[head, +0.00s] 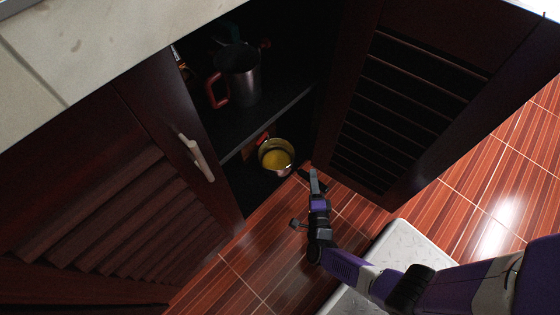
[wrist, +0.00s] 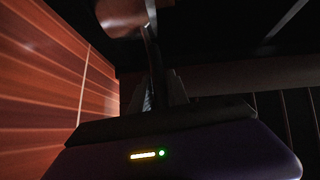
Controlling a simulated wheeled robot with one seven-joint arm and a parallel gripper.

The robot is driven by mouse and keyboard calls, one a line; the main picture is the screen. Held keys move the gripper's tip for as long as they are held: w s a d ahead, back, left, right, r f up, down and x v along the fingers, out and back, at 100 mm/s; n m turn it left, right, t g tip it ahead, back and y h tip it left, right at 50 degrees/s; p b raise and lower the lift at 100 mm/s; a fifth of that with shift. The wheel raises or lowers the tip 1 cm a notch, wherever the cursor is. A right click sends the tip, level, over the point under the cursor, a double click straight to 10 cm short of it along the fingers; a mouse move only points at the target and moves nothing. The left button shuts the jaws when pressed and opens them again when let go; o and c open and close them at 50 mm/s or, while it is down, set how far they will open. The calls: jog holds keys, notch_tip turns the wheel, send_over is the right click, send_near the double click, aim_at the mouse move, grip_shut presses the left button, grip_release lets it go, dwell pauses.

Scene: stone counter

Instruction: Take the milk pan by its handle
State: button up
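A small round pan, which I take as the milk pan (head: 275,156), stands low in the open cabinet below the shelf. It has a yellowish inside and a pale rim. In the wrist view its copper-coloured side (wrist: 121,14) shows at the top, with a dark strip like a handle (wrist: 151,45) running from it toward my gripper. My gripper (head: 311,178) is at the cabinet's bottom front, right of the pan and nearer the floor. In the wrist view its fingers (wrist: 161,90) look apart, with the strip's end between or just above them. Contact cannot be made out.
A dark metal pot (head: 238,75) with a red handle stands on the shelf (head: 272,120) above. The open louvred door (head: 400,100) is close on the right. The closed left door (head: 110,200) has a pale handle. Tiled floor (head: 230,270) lies in front.

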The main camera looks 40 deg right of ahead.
grip_shut()
dwell(1.0)
jog(key=shift+r, duration=0.1)
